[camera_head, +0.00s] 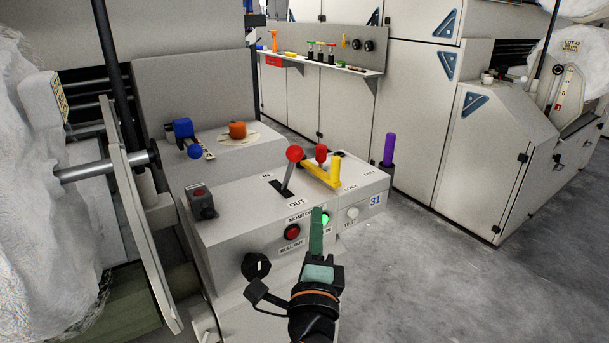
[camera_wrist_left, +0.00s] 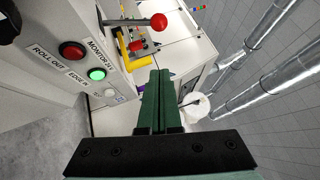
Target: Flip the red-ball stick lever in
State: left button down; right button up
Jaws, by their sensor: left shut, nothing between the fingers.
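The red-ball stick lever (camera_head: 294,154) stands up from a dark slot on top of the grey control box (camera_head: 235,205). The slot has an IN label at its far end and an OUT label at its near end. The stick leans toward the right of the picture. In the left wrist view the red ball (camera_wrist_left: 159,20) is at the top, beyond the fingertips. My left gripper (camera_head: 317,213) is shut and empty, with green fingers pointing up in front of the box's button face. It is apart from the lever, below and nearer. My right gripper is not in view.
A yellow handle (camera_head: 324,172) and a smaller red knob (camera_head: 321,150) stand just right of the lever. The front face carries a red button (camera_head: 292,232), a lit green button and a black knob (camera_head: 256,266). A purple post (camera_head: 389,149) stands further right. Open floor lies right.

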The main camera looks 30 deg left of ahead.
aim_at(289, 170)
pick_arm(q)
jog(key=shift+s+r, duration=0.1)
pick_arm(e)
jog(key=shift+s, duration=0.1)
pick_arm(q)
jog(key=s+a+x, duration=0.1)
jog(key=a+x, duration=0.1)
jog(key=x, duration=1.1)
jog(key=shift+s+r, duration=0.2)
jog(key=shift+s, duration=0.1)
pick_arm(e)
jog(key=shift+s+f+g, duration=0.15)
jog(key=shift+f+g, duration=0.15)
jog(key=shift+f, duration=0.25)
pick_arm(q)
jog(key=shift+a+r+p, duration=0.15)
jog(key=shift+a+p, duration=0.05)
jog(key=shift+p, duration=0.3)
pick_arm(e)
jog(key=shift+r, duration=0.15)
